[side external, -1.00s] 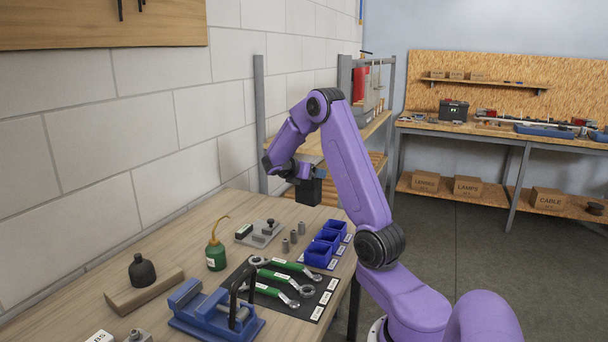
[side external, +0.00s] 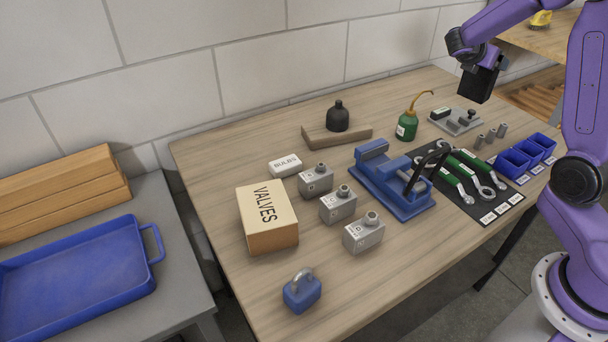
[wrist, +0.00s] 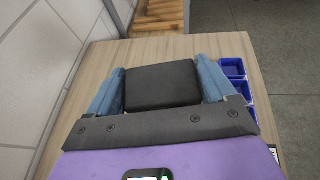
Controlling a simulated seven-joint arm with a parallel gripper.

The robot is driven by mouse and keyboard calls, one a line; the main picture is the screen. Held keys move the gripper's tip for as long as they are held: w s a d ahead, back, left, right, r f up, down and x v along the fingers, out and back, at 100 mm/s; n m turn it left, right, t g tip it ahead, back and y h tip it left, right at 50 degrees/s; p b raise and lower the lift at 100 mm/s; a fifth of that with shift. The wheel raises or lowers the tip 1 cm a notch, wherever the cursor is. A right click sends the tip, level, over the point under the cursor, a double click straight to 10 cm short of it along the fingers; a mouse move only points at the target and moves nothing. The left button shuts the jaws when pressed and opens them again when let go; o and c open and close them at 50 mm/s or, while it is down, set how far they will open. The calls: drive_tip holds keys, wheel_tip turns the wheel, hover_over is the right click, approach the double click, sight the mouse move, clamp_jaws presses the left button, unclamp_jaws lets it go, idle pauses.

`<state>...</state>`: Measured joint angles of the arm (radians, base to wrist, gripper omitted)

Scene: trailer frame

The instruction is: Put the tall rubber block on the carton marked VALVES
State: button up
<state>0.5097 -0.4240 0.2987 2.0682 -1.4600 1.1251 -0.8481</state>
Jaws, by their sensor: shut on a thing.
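The tall rubber block (side external: 479,85) is plain black and is held upright or nearly so in my gripper (side external: 484,70), high at the far right end of the bench. In the wrist view, the black block (wrist: 162,84) sits between the two blue fingers of my gripper (wrist: 162,90), which touch its sides. The carton marked VALVES (side external: 271,238) stands on the near left part of the bench, well away from my gripper. Its pale top carries the label and nothing rests on it. The carton is not in the wrist view.
A small BULBS box (side external: 286,165), several grey metal blocks (side external: 338,206), a blue vise (side external: 394,186) and a green oil can (side external: 407,125) stand between my gripper and the carton. A blue padlock-shaped weight (side external: 302,292) lies in front. Blue bins (side external: 514,162) line the right edge.

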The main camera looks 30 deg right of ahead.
drive_tip(key=w+a+r+n+t+y, duration=0.15)
drive_tip(key=a+n+t, duration=0.25)
drive_tip(key=a, duration=1.1)
drive_tip(key=w+a+r+n+t+y, duration=0.1)
drive_tip(key=a+r+n+t+y, duration=0.15)
drive_tip(key=a, duration=1.25)
drive_tip(key=s+a+r+n+t+y, duration=0.1)
drive_tip(key=s+a+n+t+y, duration=0.15)
drive_tip(key=s+a, duration=0.4)
drive_tip(key=s+a+n+t+y, duration=0.1)
drive_tip(key=s+a+n+y, duration=0.3)
drive_tip(key=a, duration=0.6)
drive_tip(key=s+a+r+n+t+y, duration=0.1)
drive_tip(key=s+a+n+y, duration=0.3)
drive_tip(key=a, duration=0.5)
drive_tip(key=w+a+f+h, duration=0.1)
drive_tip(key=w+a+f, duration=0.7)
drive_tip(key=f, duration=0.5)
drive_tip(key=shift+w+a+m, duration=0.4)
drive_tip(key=shift+w, duration=0.3)
drive_tip(key=shift+f, duration=0.25)
